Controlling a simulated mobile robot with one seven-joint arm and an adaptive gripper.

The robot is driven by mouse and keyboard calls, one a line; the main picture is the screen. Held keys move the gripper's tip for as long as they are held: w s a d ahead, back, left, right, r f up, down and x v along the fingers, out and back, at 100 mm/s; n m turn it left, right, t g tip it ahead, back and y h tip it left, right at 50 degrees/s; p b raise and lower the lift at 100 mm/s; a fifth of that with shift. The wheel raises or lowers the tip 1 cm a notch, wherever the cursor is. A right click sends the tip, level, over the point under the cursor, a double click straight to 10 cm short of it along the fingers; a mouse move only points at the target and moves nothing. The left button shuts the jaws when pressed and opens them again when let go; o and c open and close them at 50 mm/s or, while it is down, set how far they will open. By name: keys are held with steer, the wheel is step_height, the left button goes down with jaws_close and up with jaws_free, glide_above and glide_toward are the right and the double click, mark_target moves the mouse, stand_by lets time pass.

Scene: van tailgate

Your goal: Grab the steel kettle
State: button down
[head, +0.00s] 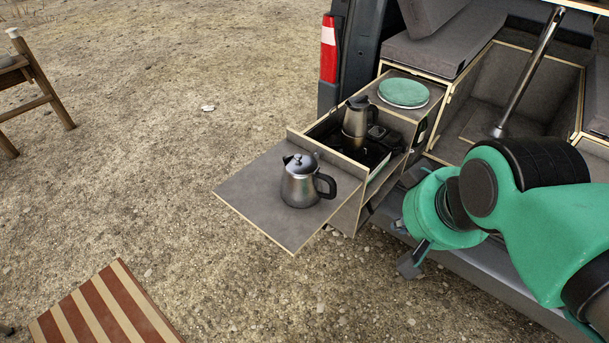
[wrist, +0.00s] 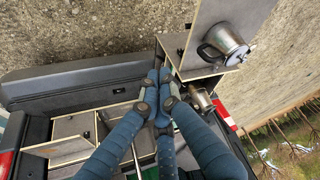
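The steel kettle (head: 300,188) stands upright on the pulled-out shelf at the van's rear, with its dark handle to the right in the head view. It also shows in the wrist view (wrist: 232,45), near the top right. My gripper (head: 411,262) hangs right of and apart from the kettle, in front of the van's rear edge. In the wrist view its blue-grey fingers (wrist: 160,92) converge towards the middle, with no object visible between them. My green arm hides part of the van's rear.
A second metal pot (head: 355,118) stands on the stove in the drawer, behind the kettle. A green round dish (head: 404,92) sits on the cabinet top. A metal strut (head: 528,72) rises at the right. A striped tabletop (head: 105,310) is at lower left. Gravel left of the shelf is clear.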

steer(key=c, duration=2.5)
jaws_free()
steer(key=o, duration=2.5)
steer(key=shift+a, duration=0.1)
